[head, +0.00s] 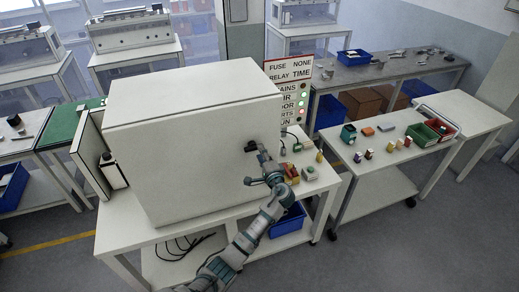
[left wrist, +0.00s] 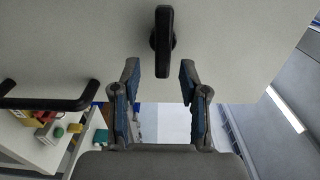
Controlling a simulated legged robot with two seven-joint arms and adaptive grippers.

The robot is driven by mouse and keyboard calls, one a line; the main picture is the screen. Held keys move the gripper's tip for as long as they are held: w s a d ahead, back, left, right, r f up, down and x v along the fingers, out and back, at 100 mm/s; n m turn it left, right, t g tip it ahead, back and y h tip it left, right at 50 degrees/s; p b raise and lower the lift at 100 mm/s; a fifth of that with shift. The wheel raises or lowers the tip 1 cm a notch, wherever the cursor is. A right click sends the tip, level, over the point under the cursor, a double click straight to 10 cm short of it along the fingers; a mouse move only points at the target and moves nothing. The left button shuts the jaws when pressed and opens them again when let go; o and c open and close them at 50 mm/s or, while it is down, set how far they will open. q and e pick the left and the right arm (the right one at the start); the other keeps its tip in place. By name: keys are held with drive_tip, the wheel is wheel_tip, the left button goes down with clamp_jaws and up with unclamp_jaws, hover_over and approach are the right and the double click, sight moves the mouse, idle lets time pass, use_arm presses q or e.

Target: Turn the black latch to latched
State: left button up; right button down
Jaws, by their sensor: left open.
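The black latch (head: 250,146) sits on the right part of the front face of a large white cabinet (head: 190,150). In the left wrist view the latch (left wrist: 162,42) is a rounded black bar, lengthwise up and down in the picture. I cannot tell the depth gap. My right gripper is not in view.
A black bar handle (left wrist: 50,97) stands out at the left of the wrist view. A sign panel (head: 289,95) with lamps stands behind the cabinet. Small parts (head: 310,173) lie on the table right of it. A white cart (head: 390,135) with bins stands further right.

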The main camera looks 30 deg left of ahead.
use_arm(q)
drive_tip(key=v, duration=0.8)
drive_tip(key=shift+w+d, duration=0.25)
drive_tip(key=shift+d, duration=0.05)
drive_tip(key=shift+a+f, duration=0.1)
drive_tip(key=shift+a, duration=0.1)
